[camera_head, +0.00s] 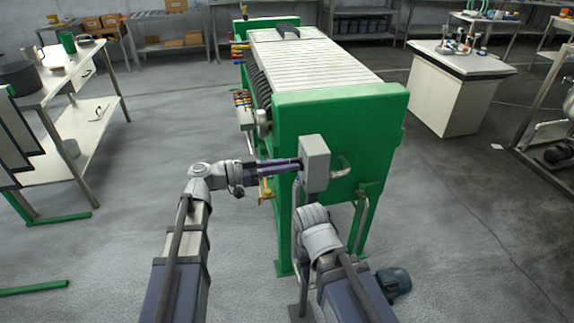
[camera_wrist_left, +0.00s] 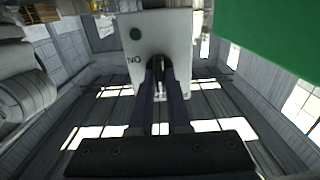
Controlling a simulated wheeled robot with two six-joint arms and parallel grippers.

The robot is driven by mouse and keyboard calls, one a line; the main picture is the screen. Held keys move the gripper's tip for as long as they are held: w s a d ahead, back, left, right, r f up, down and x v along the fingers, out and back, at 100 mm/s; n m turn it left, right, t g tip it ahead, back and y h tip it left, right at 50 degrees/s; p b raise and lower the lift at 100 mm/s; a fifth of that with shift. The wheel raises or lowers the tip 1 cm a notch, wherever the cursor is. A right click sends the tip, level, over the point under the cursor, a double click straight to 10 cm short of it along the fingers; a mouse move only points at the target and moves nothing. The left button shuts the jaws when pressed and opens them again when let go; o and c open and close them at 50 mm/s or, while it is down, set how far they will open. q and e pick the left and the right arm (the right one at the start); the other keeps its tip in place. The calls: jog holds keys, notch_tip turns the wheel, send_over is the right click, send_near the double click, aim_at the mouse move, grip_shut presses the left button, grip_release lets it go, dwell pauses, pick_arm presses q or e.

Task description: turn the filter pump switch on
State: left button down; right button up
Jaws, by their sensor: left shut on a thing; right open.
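The pump switch is a small grey box (camera_head: 314,163) on a post in front of the green end of the filter press (camera_head: 335,115). My left gripper (camera_head: 296,164) reaches it from the left. In the left wrist view the box face (camera_wrist_left: 178,30) carries a green dot and the lettering "ON", which appears upside down. A dark switch handle (camera_wrist_left: 150,62) sticks out of the face, and my left gripper (camera_wrist_left: 160,82) is shut on it. The handle's exact angle is partly hidden by the fingers. My right arm shows below the box, but its gripper is hidden.
The green press frame stands close behind the box. A dark motor (camera_head: 393,283) lies on the floor at lower right. A workbench (camera_head: 62,75) stands at left and a white cabinet (camera_head: 447,98) at right.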

pick_arm(q)
jog(key=shift+n, duration=0.3)
jog(key=shift+w+f+n, duration=0.1)
jog(key=shift+n, duration=4.2)
jog(key=shift+w+f+n, duration=0.1)
jog(key=shift+n, duration=4.2)
jog(key=c, duration=0.9)
grip_release()
jog(key=shift+a, duration=0.15)
